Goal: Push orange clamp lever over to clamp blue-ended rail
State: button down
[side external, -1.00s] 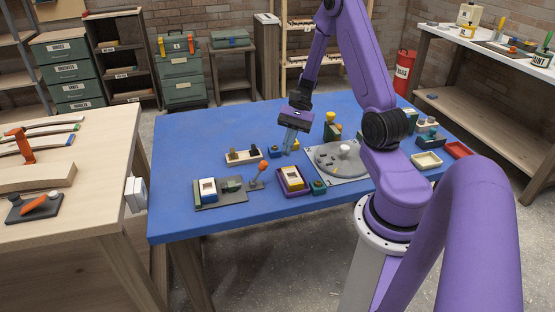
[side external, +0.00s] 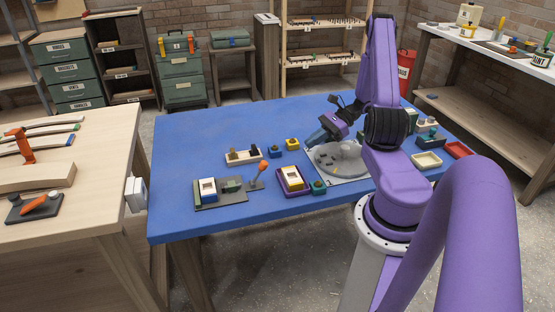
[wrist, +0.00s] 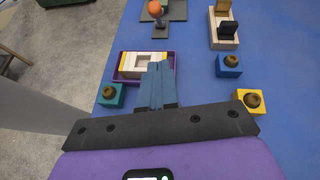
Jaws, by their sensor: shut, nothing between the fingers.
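A lever with an orange knob (side external: 262,167) stands on the blue table at the edge of a grey plate (side external: 235,197); the knob also shows at the top of the wrist view (wrist: 155,7). A strip with a blue end (side external: 70,140) lies on the wooden table at left; I cannot tell which is the rail. My gripper (side external: 317,138) is shut and empty, right of the lever and apart from it. In the wrist view its blue fingers (wrist: 158,68) overlap the purple tray.
The purple tray (side external: 304,190) holds a yellow-white frame. Blue (side external: 275,152), yellow (side external: 292,144) and teal (side external: 318,187) knobbed blocks stand near it. A rack with dark pieces (side external: 243,156) is behind the lever. A round grey fixture (side external: 335,162) is below my gripper.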

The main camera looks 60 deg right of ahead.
jog(key=shift+a, duration=0.1)
send_near(260, 172)
jog(key=f, duration=0.1)
jog(key=d+f, duration=0.1)
jog(key=shift+s+d+f, duration=0.15)
jog(key=shift+d+f, duration=0.05)
jog(key=shift+f, duration=0.15)
jog(key=w+a, duration=0.1)
jog(key=a, duration=0.1)
jog(key=shift+w+a+r, duration=0.3)
jog(key=shift+w+r, duration=0.05)
jog(key=shift+w, duration=0.05)
jog(key=shift+w+a+r, duration=0.15)
jog(key=shift+w+a, duration=0.15)
jog(key=shift+a, duration=0.2)
